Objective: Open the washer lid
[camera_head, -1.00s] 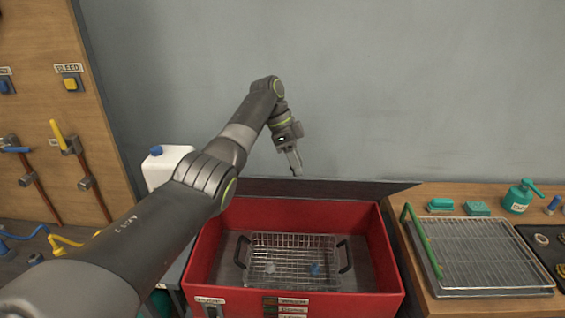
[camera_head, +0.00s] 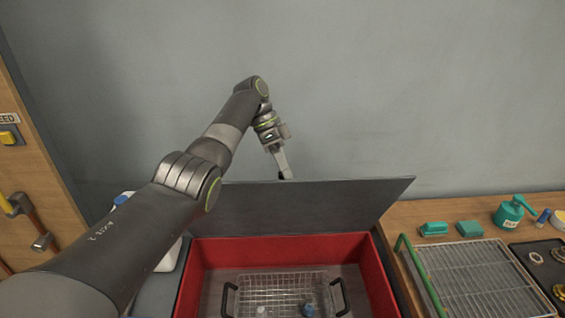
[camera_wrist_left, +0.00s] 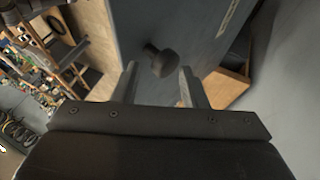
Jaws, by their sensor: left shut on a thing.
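The washer is a red open-topped tub (camera_head: 372,268). Its dark grey lid (camera_head: 330,205) stands raised behind the tub's back rim, so the inside is uncovered. My left gripper (camera_head: 286,176) is at the lid's top edge in the head view, its fingertips partly hidden there. In the left wrist view the lid's flat face (camera_wrist_left: 190,25) carries a dark round knob (camera_wrist_left: 160,62). My right gripper is not in view.
A wire basket (camera_head: 280,285) with black handles sits in the tub. To the right, a wooden bench (camera_head: 400,215) holds a wire rack (camera_head: 475,280) and green bottle (camera_head: 510,212). A white jug (camera_head: 168,262) stands left, partly behind my arm. A grey wall is behind.

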